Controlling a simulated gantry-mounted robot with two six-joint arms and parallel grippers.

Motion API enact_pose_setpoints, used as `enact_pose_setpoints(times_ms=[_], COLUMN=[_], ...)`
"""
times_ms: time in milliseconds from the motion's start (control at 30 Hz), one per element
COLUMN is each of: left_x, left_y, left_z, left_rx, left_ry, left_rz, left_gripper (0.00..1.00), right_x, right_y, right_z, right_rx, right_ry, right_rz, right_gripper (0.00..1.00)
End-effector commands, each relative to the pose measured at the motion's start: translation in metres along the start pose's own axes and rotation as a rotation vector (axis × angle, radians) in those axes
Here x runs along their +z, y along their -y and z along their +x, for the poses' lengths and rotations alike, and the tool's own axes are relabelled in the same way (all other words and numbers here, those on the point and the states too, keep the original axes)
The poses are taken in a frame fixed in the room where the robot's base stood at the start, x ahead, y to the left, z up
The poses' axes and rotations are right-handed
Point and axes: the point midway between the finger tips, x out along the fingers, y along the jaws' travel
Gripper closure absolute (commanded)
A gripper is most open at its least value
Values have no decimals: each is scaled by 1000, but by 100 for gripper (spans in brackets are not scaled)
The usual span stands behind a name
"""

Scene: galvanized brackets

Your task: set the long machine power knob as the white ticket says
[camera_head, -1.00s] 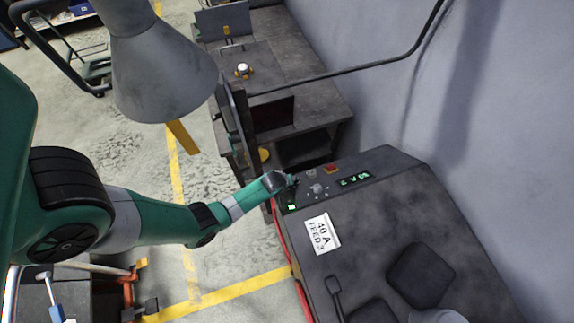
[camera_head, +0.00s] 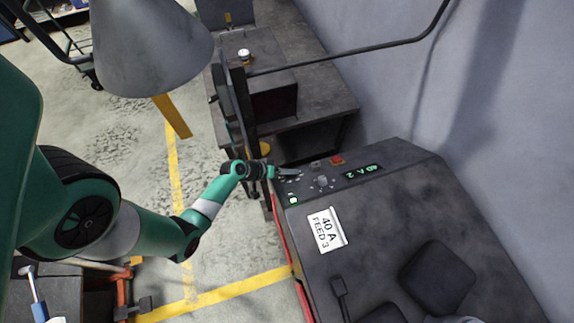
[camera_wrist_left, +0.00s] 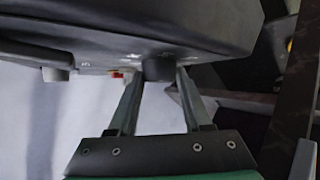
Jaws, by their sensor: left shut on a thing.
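The machine panel (camera_head: 306,188) carries a white ticket (camera_head: 326,231) that reads "40 A FEED 3". A green display (camera_head: 363,171) on it shows a reading ending in "A 2"; its first digits are too small to read surely. My left gripper (camera_head: 283,173) is at the panel's left end. In the left wrist view its two fingers (camera_wrist_left: 158,76) are shut on a dark knob (camera_wrist_left: 158,67), one on each side. In the head view the gripper hides most of that knob. A second, grey knob (camera_head: 322,181) stands to its right, untouched. My right gripper is not in view.
A red button (camera_head: 337,160) and a small green readout (camera_head: 293,200) sit near the knobs. A dark lever (camera_head: 340,296) stands lower on the machine. A dark workbench (camera_head: 320,100) is behind, and a dark rail (camera_head: 350,68) crosses above it.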

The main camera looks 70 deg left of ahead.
Motion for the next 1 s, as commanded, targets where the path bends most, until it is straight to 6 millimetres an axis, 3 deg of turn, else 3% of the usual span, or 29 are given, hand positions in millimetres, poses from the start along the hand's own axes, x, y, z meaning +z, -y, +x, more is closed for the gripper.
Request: enact_pose_setpoints(times_ms=[433, 467, 600, 1000], left_x=[3, 3, 2, 0], left_y=[1, 1, 1, -4], left_z=[0, 0, 0, -4], left_rx=[8, 8, 8, 11], left_ry=[9, 9, 8, 7], left_rz=[5, 5, 5, 8], left_gripper=[100, 47, 22, 21], right_x=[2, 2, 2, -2], right_y=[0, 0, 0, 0], right_z=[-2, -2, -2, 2], right_rx=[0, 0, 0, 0], right_ry=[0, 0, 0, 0], right_rz=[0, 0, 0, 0], right_gripper=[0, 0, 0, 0])
